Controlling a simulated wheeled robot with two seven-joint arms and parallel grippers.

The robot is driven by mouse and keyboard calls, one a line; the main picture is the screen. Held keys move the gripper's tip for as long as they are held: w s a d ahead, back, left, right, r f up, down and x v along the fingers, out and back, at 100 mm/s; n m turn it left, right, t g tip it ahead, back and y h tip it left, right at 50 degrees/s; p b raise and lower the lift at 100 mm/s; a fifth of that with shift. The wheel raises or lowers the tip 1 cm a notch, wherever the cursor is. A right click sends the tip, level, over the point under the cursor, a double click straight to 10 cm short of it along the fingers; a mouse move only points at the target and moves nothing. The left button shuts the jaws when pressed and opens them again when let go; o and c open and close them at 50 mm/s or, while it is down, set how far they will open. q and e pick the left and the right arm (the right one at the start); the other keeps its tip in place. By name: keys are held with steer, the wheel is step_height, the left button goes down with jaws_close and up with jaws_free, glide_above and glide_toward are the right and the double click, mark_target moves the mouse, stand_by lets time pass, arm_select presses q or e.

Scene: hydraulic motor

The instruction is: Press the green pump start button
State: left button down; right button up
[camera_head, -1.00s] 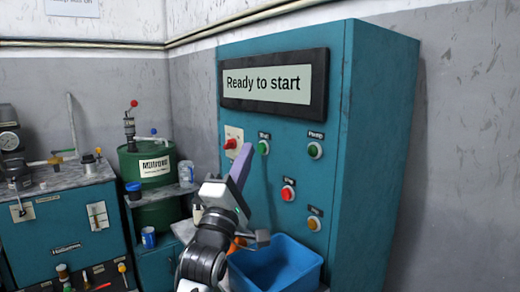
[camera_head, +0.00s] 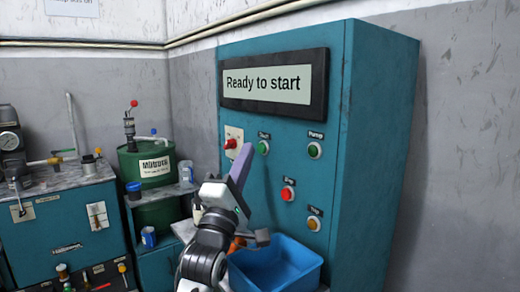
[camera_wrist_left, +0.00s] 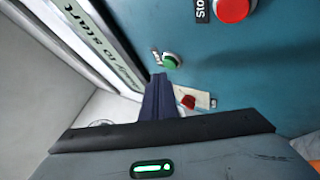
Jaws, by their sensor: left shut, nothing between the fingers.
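A green button (camera_head: 263,147) sits on the front of the teal cabinet, under a small label that seems to read Start. A second green button (camera_head: 315,150) is to its right under a label that seems to read Pump. My left gripper (camera_head: 245,153) is shut and empty, its narrow fingers pointing up at the panel between the red switch (camera_head: 231,143) and the first green button. In the left wrist view the fingertips (camera_wrist_left: 158,80) appear just beside a green button (camera_wrist_left: 170,62); contact cannot be told. My right gripper is out of view.
The cabinet display (camera_head: 268,84) reads "Ready to start". A red stop button (camera_head: 288,193) and an orange-yellow button (camera_head: 314,224) sit lower on the panel. A blue bin (camera_head: 290,262) stands below. A green drum (camera_head: 147,165) and a teal workbench (camera_head: 62,220) are at left.

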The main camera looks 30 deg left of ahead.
arm_select(q)
steer(key=shift+w, duration=0.15)
steer(key=shift+w+d, duration=0.15)
steer(key=shift+w, duration=0.15)
steer(key=shift+w+d, duration=0.15)
steer(key=shift+w, duration=0.15)
stand_by(0.7)
steer(key=shift+s, duration=0.1)
steer(key=shift+s+a+p, duration=0.3)
steer(key=shift+s+p, duration=0.1)
steer(key=shift+s, duration=0.2)
steer(key=s, duration=0.1)
steer(key=s+a, duration=0.1)
steer(key=s, duration=0.1)
steer(key=s+a+p, duration=0.1)
steer(key=shift+s, duration=0.35)
